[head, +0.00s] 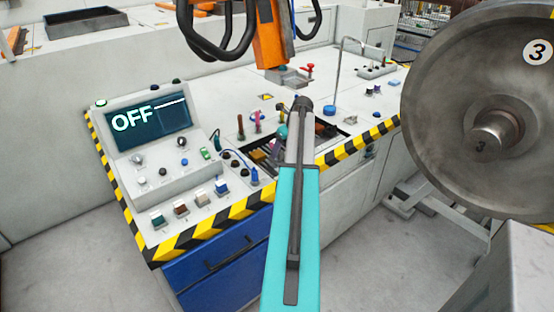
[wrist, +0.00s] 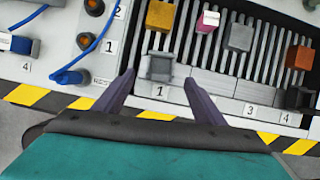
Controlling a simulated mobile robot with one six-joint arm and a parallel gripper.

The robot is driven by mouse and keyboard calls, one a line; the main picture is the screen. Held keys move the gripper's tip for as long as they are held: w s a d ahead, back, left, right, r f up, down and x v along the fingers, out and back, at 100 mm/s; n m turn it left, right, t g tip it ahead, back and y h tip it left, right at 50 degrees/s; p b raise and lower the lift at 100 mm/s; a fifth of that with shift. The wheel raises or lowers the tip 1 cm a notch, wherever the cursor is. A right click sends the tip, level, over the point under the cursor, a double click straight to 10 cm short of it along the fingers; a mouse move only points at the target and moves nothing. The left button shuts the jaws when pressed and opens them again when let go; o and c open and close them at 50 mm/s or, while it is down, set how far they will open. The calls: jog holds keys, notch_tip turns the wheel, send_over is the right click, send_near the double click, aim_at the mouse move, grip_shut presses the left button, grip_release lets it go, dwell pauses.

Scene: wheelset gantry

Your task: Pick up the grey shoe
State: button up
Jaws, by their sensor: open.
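The grey shoe (wrist: 160,66) is a small grey block with a darker recessed middle. In the wrist view it sits on a slatted rack (wrist: 216,62), just above the label 1. My gripper (wrist: 160,79) is open, with one dark finger to each side of the shoe. The fingertips reach about as far as the shoe; I cannot tell their height above it. No finger clearly touches it. In the head view my teal arm covers much of the rack area, and I cannot pick out the shoe there.
Blue cables (wrist: 84,50) lie left. An OFF screen (head: 148,124) and large wheel (head: 450,130) flank the bench.

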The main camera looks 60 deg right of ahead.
aim_at(281, 152)
jog(key=shift+f, duration=0.1)
dwell(0.3)
jog(key=shift+p+x, duration=0.7)
jog(key=shift+x, duration=1.85)
jog(key=c, duration=0.9)
